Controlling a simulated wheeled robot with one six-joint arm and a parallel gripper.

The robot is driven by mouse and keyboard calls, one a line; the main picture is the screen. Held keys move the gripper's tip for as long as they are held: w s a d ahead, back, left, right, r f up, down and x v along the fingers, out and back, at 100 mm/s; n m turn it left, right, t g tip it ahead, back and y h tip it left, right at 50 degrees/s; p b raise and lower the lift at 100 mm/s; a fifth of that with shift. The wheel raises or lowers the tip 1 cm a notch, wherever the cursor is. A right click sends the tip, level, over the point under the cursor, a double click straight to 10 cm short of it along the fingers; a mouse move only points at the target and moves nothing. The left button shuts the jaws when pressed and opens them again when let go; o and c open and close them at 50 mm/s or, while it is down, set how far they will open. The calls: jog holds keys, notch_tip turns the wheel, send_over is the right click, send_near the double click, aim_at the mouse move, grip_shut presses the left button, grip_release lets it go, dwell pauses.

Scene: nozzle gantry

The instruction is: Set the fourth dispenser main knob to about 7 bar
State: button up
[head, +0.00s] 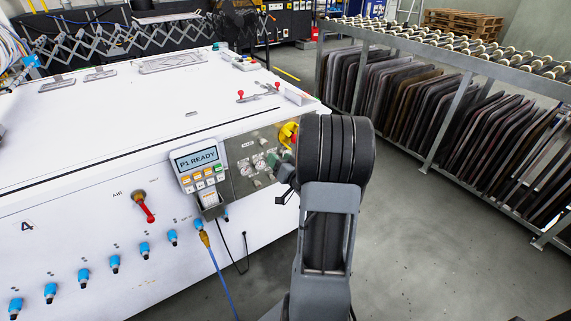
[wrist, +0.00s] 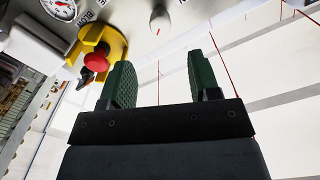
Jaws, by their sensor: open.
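My gripper (wrist: 159,68) is open, its two green ridged fingers apart with nothing between them in the wrist view. A light grey knob (wrist: 160,20) with a red mark stands on the panel beyond the fingertips, apart from them. Part of a round gauge (wrist: 62,8) shows at the top left. In the head view, the grey control panel (head: 238,178) carries several small gauges and knobs (head: 258,165); my arm hides its right part. I cannot tell which knob is the fourth dispenser main knob or read its setting.
A yellow-backed red stop button (wrist: 96,60) sits left of my fingers. In the head view, a pendant reading "P1 READY" (head: 198,160) hangs left of the panel. A red-handled valve (head: 145,206) and blue fittings (head: 145,250) line the white front. A rack (head: 440,125) stands right.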

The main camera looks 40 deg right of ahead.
jog(key=shift+s+a, duration=0.15)
jog(key=shift+s, duration=0.65)
jog(key=shift+s+a, duration=0.1)
jog(key=shift+s, duration=0.7)
jog(key=s+d+f+g+h, duration=0.2)
jog(key=s+d+f+g, duration=0.2)
jog(key=f+g, duration=0.35)
jog(key=s+a+r+n+g+y+p, duration=0.2)
jog(key=s+a+r+n+g+p, duration=0.1)
jog(key=a+r+p, duration=0.7)
jog(key=s+a+r+n+g+y+p, duration=0.2)
jog(key=s+a+r+p, duration=0.3)
jog(key=a+r+p, duration=0.5)
jog(key=a+r+n+g, duration=0.1)
jog(key=a+r, duration=0.8)
jog(key=r, duration=0.2)
jog(key=shift+r+g+y+p, duration=0.25)
jog(key=shift+g+y+p, duration=0.05)
jog(key=shift+g, duration=0.05)
